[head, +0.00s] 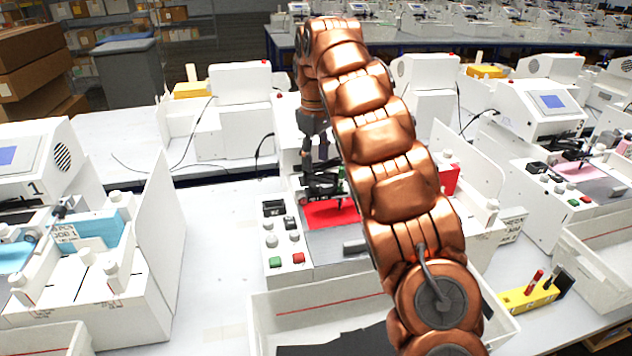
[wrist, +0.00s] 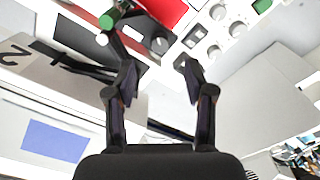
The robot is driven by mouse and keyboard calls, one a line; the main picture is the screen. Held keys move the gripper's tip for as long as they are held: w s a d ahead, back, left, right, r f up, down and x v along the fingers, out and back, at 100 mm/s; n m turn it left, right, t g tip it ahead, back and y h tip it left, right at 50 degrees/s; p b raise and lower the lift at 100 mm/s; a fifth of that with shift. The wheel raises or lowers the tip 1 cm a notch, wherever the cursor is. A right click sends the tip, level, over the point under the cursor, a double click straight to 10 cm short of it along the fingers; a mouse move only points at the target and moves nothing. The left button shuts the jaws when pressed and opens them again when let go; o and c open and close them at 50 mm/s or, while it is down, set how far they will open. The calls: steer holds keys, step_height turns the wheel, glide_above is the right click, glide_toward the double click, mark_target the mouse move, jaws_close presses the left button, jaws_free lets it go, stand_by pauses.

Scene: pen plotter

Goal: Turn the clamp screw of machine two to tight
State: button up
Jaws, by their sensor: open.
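Machine two is the white plotter in the middle of the head view, with a red sheet (head: 322,215) on its bed and a control panel (head: 284,240) at the front left. Its "2" marking (wrist: 15,50) shows in the wrist view. The dark pen carriage (head: 322,190) is just below my gripper (head: 320,160). In the wrist view a dark round knob (wrist: 158,44), possibly the clamp screw, sits at the carriage beside a green-tipped part (wrist: 105,22). My gripper (wrist: 157,68) is open and empty, its fingertips apart and near this knob. I cannot tell whether they touch anything.
White knobs (wrist: 214,52) are close to the right finger in the wrist view. An open white tray (head: 270,310) stands in front of the machine. Machine one (head: 35,165) is at left, another plotter (head: 540,105) at right. A yellow pen holder (head: 530,298) lies right.

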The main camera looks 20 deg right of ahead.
mark_target(315, 185)
steer(key=shift+f, duration=0.1)
steer(key=shift+f+p, duration=1.25)
steer(key=shift+f, duration=2.4)
jaws_close()
